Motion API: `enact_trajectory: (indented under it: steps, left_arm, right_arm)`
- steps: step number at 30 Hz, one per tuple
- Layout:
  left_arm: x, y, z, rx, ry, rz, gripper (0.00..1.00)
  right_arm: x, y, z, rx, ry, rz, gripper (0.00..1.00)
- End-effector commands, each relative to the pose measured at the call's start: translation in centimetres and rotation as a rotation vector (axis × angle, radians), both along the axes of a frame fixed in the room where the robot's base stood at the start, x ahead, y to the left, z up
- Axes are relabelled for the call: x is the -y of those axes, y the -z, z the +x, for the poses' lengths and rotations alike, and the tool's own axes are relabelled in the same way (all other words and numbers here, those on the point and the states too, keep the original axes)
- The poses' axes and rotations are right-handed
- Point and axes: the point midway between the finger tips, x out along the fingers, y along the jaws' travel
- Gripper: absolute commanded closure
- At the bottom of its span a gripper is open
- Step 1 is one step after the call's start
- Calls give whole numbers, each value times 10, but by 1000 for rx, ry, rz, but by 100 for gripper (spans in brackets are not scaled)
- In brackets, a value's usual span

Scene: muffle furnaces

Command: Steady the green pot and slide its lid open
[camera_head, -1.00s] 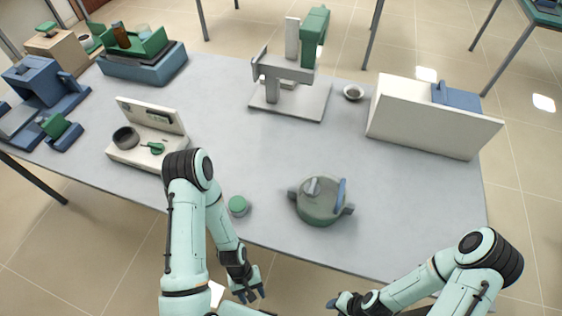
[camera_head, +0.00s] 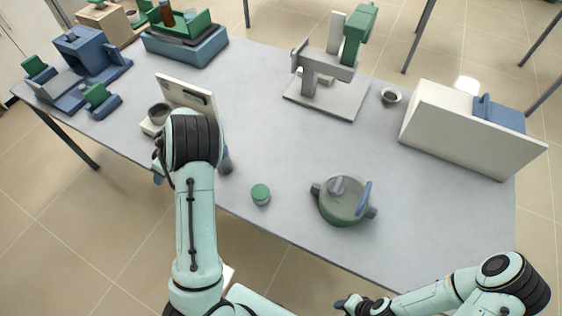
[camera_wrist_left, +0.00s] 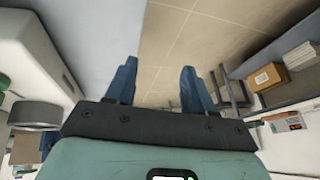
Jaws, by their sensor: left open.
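The green pot (camera_head: 336,212) stands upright on the table near the front edge, right of centre. Its greenish lid has a grey knob (camera_head: 337,187) and an upright blue handle (camera_head: 364,196); dark side handles stick out of the body. My left gripper is mostly hidden behind my arm in the head view, at the table's left front edge, well left of the pot. The left wrist view shows its blue fingers (camera_wrist_left: 158,70) apart with nothing between them. My right gripper (camera_head: 345,303) is low in the head view, in front of the table edge; its fingers are unclear.
A small green-topped jar (camera_head: 260,194) stands left of the pot. A white stand (camera_head: 186,92) is behind my left arm. A grey press-like device (camera_head: 325,98), a small bowl (camera_head: 391,96) and a white box (camera_head: 455,130) stand farther back. The table's middle is clear.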

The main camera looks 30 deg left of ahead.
Motion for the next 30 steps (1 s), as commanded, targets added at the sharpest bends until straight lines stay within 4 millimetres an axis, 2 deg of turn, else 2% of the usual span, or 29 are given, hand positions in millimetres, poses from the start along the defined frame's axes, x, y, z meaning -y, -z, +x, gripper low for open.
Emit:
enact_trajectory:
  steps: [1,3,6,8,9,10,12,14,17,21,23,27,30]
  left_arm:
    - [-20,-21,10,52,18,54,47]
    - [-46,-49,20,110,44,127,47]
    - [-75,-91,37,193,86,225,47]
    - [-87,-115,52,245,118,276,47]
    - [-88,-128,69,285,144,297,47]
    - [-83,-133,85,313,162,296,47]
    - [-60,-126,116,350,189,250,47]
    - [-37,-116,138,368,202,200,47]
    - [6,-96,171,389,221,105,47]
    - [77,-69,207,393,243,-42,47]
    - [109,-59,220,390,251,-106,47]
    - [189,-39,241,370,269,-261,47]
    - [247,-30,247,346,268,-378,47]
  right_arm:
    - [0,0,0,0,0,0,58]
    - [0,0,0,0,0,0,58]
    - [0,0,0,0,0,0,58]
    - [0,0,0,0,0,0,58]
    - [0,0,0,0,0,0,58]
    - [0,0,0,0,0,0,58]
    - [0,0,0,0,0,0,58]
    - [0,0,0,0,0,0,58]
    - [0,0,0,0,0,0,58]
    - [0,0,0,0,0,0,58]
    - [0,0,0,0,0,0,58]
    - [0,0,0,0,0,0,58]
    - [0,0,0,0,0,0,58]
